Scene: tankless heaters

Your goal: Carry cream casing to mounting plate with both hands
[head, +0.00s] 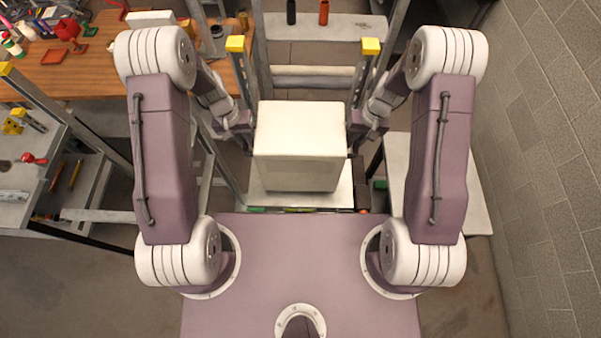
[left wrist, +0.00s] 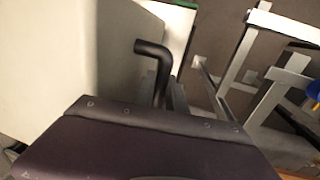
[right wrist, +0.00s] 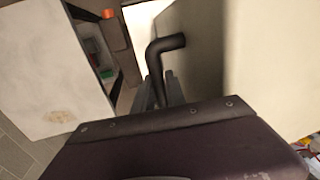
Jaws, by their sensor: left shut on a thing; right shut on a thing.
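The cream casing (head: 301,130) is a box in the middle of the head view, between my two grippers. My left gripper (head: 245,128) is at its left side and my right gripper (head: 355,128) at its right side. Each is shut on a black bent handle at the casing's side; the left handle (left wrist: 155,60) and right handle (right wrist: 160,60) show in the wrist views.
A white-topped stand (head: 300,199) lies below the casing; any contact is unclear. A wooden bench (head: 85,75) with tools is at the left, with a grey shelf unit (head: 70,140) nearer. Another white top (head: 450,190) and a block wall (head: 540,130) are at the right.

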